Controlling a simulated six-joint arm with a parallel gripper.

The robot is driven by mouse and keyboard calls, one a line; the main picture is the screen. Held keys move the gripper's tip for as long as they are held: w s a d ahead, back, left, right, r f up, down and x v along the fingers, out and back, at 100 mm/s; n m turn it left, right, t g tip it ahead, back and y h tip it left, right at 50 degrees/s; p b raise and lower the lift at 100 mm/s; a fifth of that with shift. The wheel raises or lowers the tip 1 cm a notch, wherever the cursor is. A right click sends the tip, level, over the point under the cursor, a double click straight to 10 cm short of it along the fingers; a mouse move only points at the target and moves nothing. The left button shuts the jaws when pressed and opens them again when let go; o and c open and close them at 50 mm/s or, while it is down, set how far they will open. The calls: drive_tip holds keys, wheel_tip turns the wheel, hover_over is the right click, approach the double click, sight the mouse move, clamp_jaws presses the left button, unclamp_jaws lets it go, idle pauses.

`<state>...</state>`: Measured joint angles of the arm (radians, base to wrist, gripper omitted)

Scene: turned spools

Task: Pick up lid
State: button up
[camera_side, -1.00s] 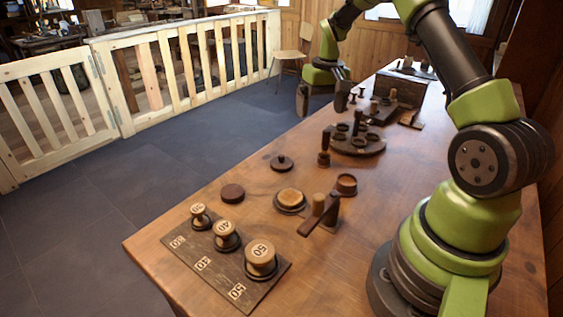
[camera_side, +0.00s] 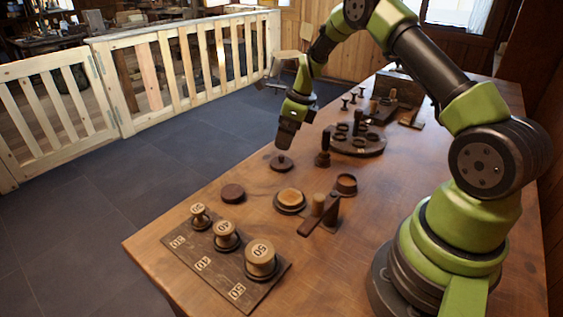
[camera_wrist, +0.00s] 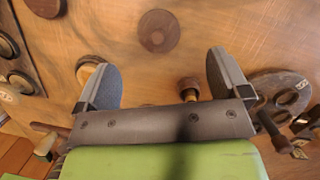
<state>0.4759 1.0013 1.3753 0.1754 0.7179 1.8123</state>
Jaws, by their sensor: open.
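The lid (camera_side: 281,163) is a dark round wooden disc with a small knob. It lies flat on the table near its left edge. In the wrist view the lid (camera_wrist: 158,31) lies ahead of the fingers, roughly centred between them. My gripper (camera_side: 286,139) hangs over the table just above the lid and slightly behind it, apart from it.
A plain dark disc (camera_side: 232,193) and a pale-topped round piece (camera_side: 289,200) lie nearby. A dark upright piece (camera_side: 323,150) and a round rack (camera_side: 358,142) stand to the right. Numbered spools stand on a board (camera_side: 218,268) in front.

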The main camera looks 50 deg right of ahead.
sight(282, 155)
drive_tip(key=x, duration=0.7)
drive_tip(key=shift+s+a+f, duration=0.2)
drive_tip(key=shift+f, duration=0.25)
drive_tip(key=c, duration=1)
